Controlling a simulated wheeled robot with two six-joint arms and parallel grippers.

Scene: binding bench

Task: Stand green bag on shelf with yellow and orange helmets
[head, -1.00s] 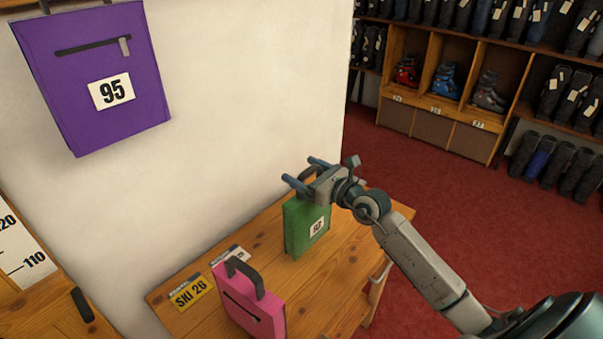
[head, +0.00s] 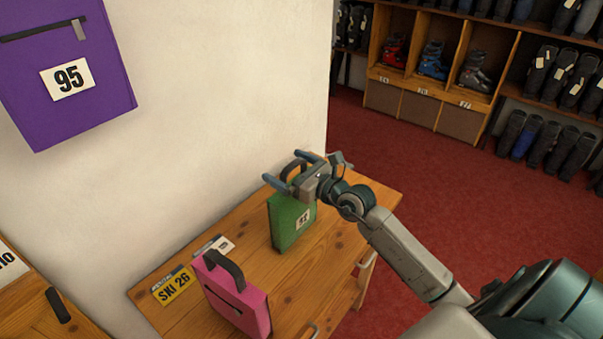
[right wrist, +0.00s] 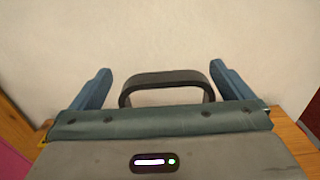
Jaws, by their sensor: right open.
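The green bag (head: 283,224) stands upright on a wooden table, with a white number tag on its front and a dark handle on top. My right gripper (head: 286,168) is at the top of this bag, open. In the right wrist view the dark handle (right wrist: 165,77) rises between the two spread blue fingers (right wrist: 160,75), with a gap on each side. The gripper body hides part of the bag's top in the head view. The yellow and orange helmets and their shelf are not in view. My left gripper is not in view.
A pink bag (head: 236,300) stands on the same wooden table (head: 312,282), near a yellow SKI 26 card (head: 174,287). A purple bag (head: 66,75) is against the white wall. Boot cubbies (head: 425,80) stand across the red floor (head: 375,160).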

